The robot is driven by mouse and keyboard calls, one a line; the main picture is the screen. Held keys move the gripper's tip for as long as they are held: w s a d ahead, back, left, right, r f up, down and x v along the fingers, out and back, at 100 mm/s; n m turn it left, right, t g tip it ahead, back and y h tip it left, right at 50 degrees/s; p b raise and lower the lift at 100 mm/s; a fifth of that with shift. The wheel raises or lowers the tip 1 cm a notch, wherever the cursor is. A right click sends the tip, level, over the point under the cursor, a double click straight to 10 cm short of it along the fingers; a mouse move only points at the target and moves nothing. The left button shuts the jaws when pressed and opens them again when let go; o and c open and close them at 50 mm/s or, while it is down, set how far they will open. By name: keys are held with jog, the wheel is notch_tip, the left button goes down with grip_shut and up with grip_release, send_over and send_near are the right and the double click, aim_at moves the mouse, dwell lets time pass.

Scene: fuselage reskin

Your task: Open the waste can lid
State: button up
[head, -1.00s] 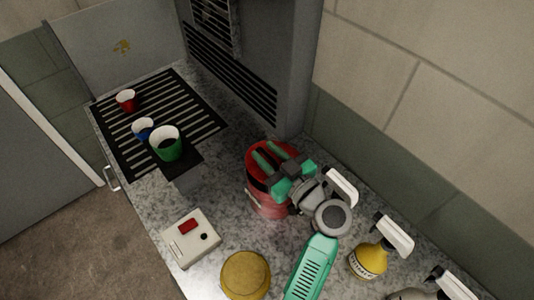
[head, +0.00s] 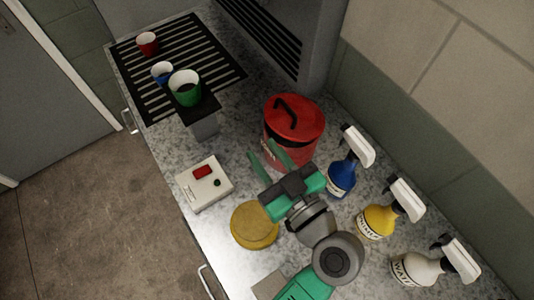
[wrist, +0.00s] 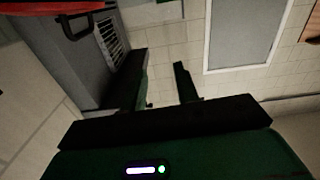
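The red waste can (head: 272,150) stands on the speckled counter against the wall. Its red lid (head: 306,116), with a black arched handle (head: 285,107), covers the top and looks closed. My gripper (head: 266,153) is in front of the can, to the lower left of the lid. Its two green fingers are apart with nothing between them, and they overlap the can's lower front in the head view. I cannot tell whether they touch it. In the wrist view the lid's red edge (wrist: 45,6) and black handle (wrist: 82,25) show at the top left, away from the fingers (wrist: 163,80).
Blue (head: 341,178), yellow (head: 377,221) and white (head: 417,268) spray bottles stand right of my arm. A yellow round sponge (head: 254,226) and a white box with a red button (head: 204,182) lie left. Cups stand near the black grate (head: 185,55).

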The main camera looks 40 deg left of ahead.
jog(key=shift+s, duration=0.1)
jog(key=shift+a+f, duration=0.1)
jog(key=c, duration=0.4)
jog(key=w+a+f+h+p, duration=0.1)
jog(key=f+h, duration=0.1)
jog(key=f, duration=0.1)
jog(key=a+f+n+h+p, duration=0.1)
jog(key=a+f+h, duration=0.1)
jog(key=f, duration=0.2)
jog(key=w+a+f+h+p, duration=0.1)
jog(key=a+f+h, duration=0.1)
jog(key=f, duration=0.1)
jog(key=shift+w+f+n+h+p, duration=0.3)
jog(key=shift+w+h+p, duration=0.05)
jog(key=shift+h, duration=0.05)
grip_shut()
jog(key=n+t+h+p, duration=0.9)
jog(key=n+t+h, duration=0.3)
jog(key=n+h, duration=0.35)
send_near(272, 121)
jog(key=x, duration=0.3)
jog(key=r+x, duration=0.1)
jog(key=x, duration=0.2)
jog(key=r+x, duration=0.1)
jog(key=x, duration=0.3)
